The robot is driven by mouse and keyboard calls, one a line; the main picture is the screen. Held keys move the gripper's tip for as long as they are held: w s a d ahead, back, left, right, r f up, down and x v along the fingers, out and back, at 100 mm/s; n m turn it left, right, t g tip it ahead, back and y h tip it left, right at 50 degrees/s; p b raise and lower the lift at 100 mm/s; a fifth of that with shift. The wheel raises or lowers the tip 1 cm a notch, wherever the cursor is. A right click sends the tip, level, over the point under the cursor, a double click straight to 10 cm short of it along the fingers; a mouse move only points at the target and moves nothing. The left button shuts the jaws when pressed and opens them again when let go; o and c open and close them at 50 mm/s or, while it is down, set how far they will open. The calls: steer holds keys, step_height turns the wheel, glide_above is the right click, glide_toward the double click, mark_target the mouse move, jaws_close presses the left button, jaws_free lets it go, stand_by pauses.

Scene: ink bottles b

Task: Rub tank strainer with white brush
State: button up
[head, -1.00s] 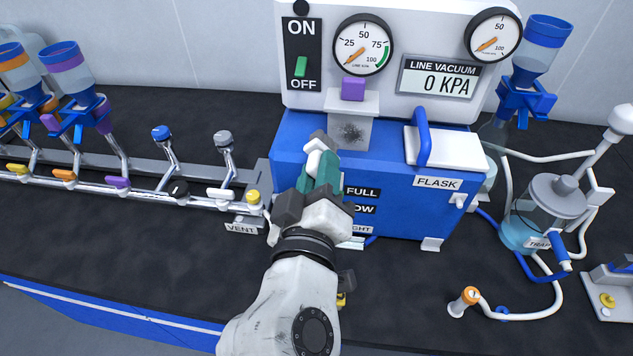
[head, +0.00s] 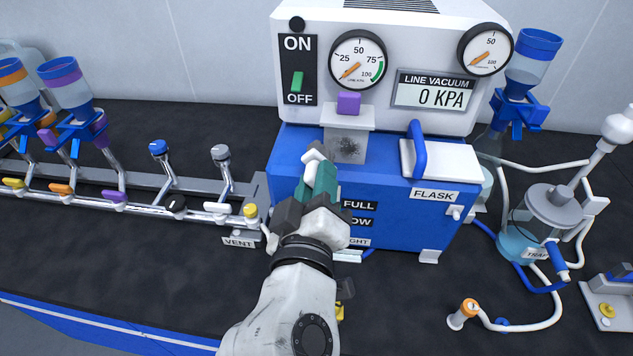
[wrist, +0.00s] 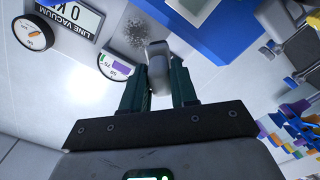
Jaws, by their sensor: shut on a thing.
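The tank strainer (head: 345,151) is a light grey panel with a purple knob on top, set at the front of the blue tank. A dark speckled smudge marks its face; the smudge also shows in the wrist view (wrist: 135,32). My gripper (head: 318,182) is shut on the white brush (head: 312,158), with teal fingers on both sides of it. In the wrist view the brush (wrist: 158,62) sticks out beyond the fingertips, its end close beside the smudge. In the head view the brush is just left of the smudge. I cannot tell whether they touch.
The blue tank (head: 300,160) carries a flask lid with a blue handle (head: 418,145) at right. A valve manifold (head: 140,202) with bottles stands left. A trap jar (head: 540,225) and tubing stand right. The dark bench in front is mostly clear.

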steer(key=shift+w, duration=0.85)
steer(key=shift+d, duration=0.1)
steer(key=d+p, duration=0.1)
steer(key=d, duration=0.5)
steer(key=shift+s+d, duration=0.15)
steer(key=shift+d, duration=0.15)
stand_by(0.5)
steer(key=shift+a, duration=0.1)
steer(key=shift+w+a+b, duration=0.2)
steer(key=shift+a+b, duration=0.85)
steer(key=shift+a, duration=2.25)
steer(key=s, duration=0.6)
